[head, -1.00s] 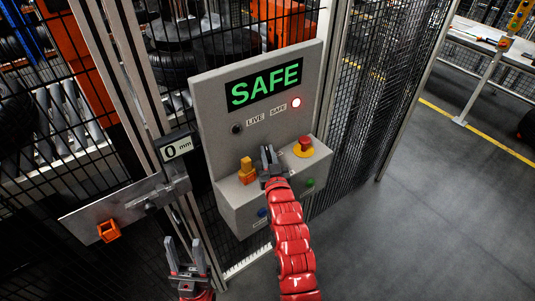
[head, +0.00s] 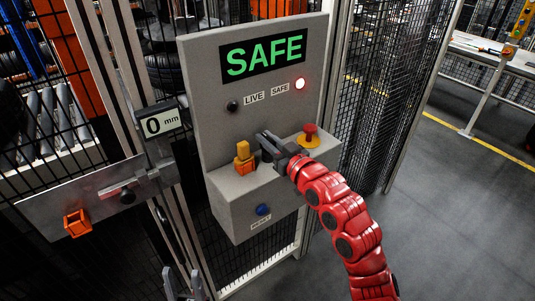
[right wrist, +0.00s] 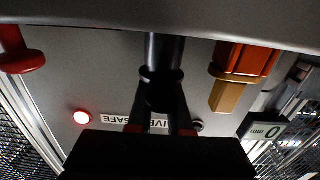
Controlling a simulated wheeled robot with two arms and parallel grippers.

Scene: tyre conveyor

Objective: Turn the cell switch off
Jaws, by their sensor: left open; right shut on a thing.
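The grey control box (head: 225,207) is fixed to the fence, with a panel (head: 205,75) above it reading SAFE in green. The red-white lamp by the SAFE label (head: 299,84) is lit; the lamp by the LIVE label (head: 232,106) is dark. My right gripper (head: 268,146) is at the box top, between the orange block and red button, shut on a black switch handle (head: 266,156). In the right wrist view, the black handle (right wrist: 163,60) runs between the fingers; its lower end is hidden. My left gripper (head: 183,285) is open and empty, partly cut off below.
An orange block (head: 244,158) stands left of my right gripper, and a red mushroom button (head: 309,134) stands right. A blue button (head: 262,210) is on the box front. A gauge (head: 163,122) reads 0 mm beside a metal plate (head: 60,195). Open floor lies right.

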